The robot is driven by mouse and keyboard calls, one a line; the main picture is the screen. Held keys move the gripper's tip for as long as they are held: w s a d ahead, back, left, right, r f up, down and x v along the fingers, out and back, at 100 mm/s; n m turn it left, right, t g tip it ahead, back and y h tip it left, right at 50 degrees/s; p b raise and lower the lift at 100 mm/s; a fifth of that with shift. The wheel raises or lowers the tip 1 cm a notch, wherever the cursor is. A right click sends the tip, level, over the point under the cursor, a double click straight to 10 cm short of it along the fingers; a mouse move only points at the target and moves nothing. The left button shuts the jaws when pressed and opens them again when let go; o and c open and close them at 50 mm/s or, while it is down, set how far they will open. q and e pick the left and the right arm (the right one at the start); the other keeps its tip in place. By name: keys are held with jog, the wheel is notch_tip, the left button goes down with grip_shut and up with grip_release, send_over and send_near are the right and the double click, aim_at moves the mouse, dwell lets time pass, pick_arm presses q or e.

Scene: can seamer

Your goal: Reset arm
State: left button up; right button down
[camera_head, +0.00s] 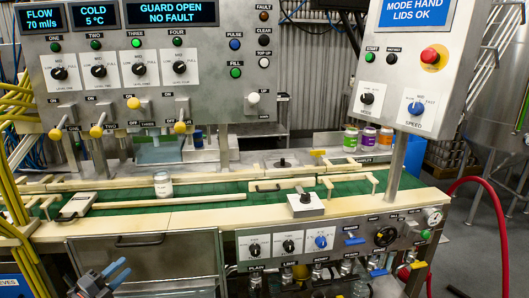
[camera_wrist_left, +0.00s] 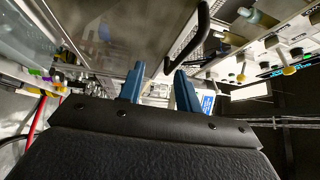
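My left gripper (camera_head: 117,270) is at the lower left in the head view, low in front of the machine's front panel. In the left wrist view its two blue fingers (camera_wrist_left: 159,80) stand apart with nothing visible between them. A black curved handle (camera_wrist_left: 190,45) shows beyond the fingertips in that view; I cannot tell how far off it is. My right gripper is not in view.
A pale can (camera_head: 163,184) stands on the green conveyor (camera_head: 230,188). Several coloured cans (camera_head: 368,137) stand behind the conveyor at the right. The front drawer panel (camera_head: 145,262) and lower control panel (camera_head: 330,243) bound the space. A red hose (camera_head: 490,190) curves at the right.

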pick_arm(q)
jog(key=s+d+f+n+g+y, duration=0.45)
jog(key=s+d+f+n, duration=0.3)
jog(key=f, duration=0.25)
jog(key=s+d+f+n+g+y, duration=0.3)
jog(key=s+d+f+n+y, duration=0.2)
jog(key=s+d+f+n, duration=0.3)
jog(key=s+d+f+n+g+h, duration=0.2)
jog(key=s+d+g, duration=0.6)
jog(key=s+d, duration=0.7)
jog(key=s+n+h, duration=0.1)
jog(key=s+n, duration=0.1)
jog(key=s, duration=0.2)
jog(key=shift+d+f+n, duration=0.15)
jog(key=shift+d+n, duration=0.2)
jog(key=shift+d, duration=0.05)
jog(key=shift+s+g, duration=0.15)
jog(key=shift+g, duration=0.1)
